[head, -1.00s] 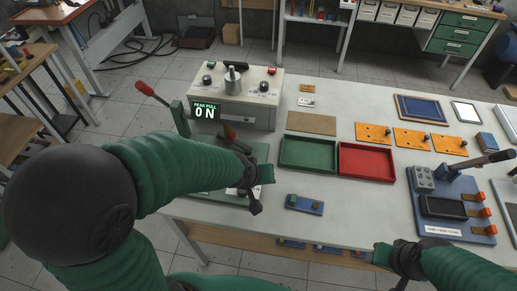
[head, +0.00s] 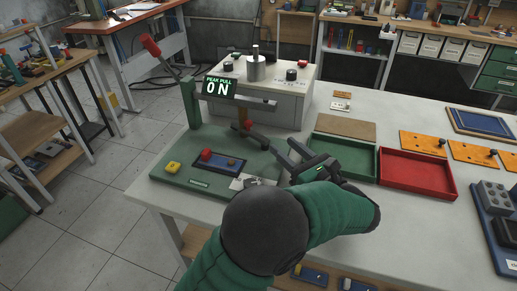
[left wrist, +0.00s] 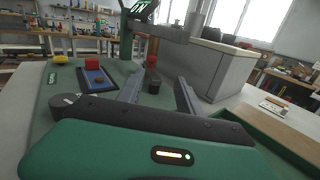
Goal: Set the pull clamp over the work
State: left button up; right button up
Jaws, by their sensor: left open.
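A green pull fixture (head: 190,100) with a red-tipped lever stands on a green base at the table's left. Below its grey arm hangs a part with a dark red piece (head: 248,124), probably the pull clamp; it also shows in the left wrist view (left wrist: 152,64). A blue plate with a red block (head: 206,155) lies on the base; it may be the work. The clamp part appears apart from it. My left gripper (head: 281,146) is open and empty, right of the hanging part. In the left wrist view, the part shows between and beyond its fingers (left wrist: 160,88).
A yellow knob (head: 173,168) sits on the base's left. A green tray (head: 340,151) and a red tray (head: 415,179) lie to the right. The table's front-left corner is clear.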

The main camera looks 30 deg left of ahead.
pick_arm(q)
jog(key=n, duration=0.1)
send_near(250, 125)
jog(key=shift+w+a+r+g, duration=0.15)
jog(key=shift+a+g, duration=0.15)
jog(key=shift+a, duration=0.15)
jog(key=x, duration=0.7)
jog(key=shift+w, duration=0.45)
jog(key=shift+a, duration=0.5)
jog(key=c, duration=0.3)
grip_shut()
jog(key=shift+d, duration=0.2)
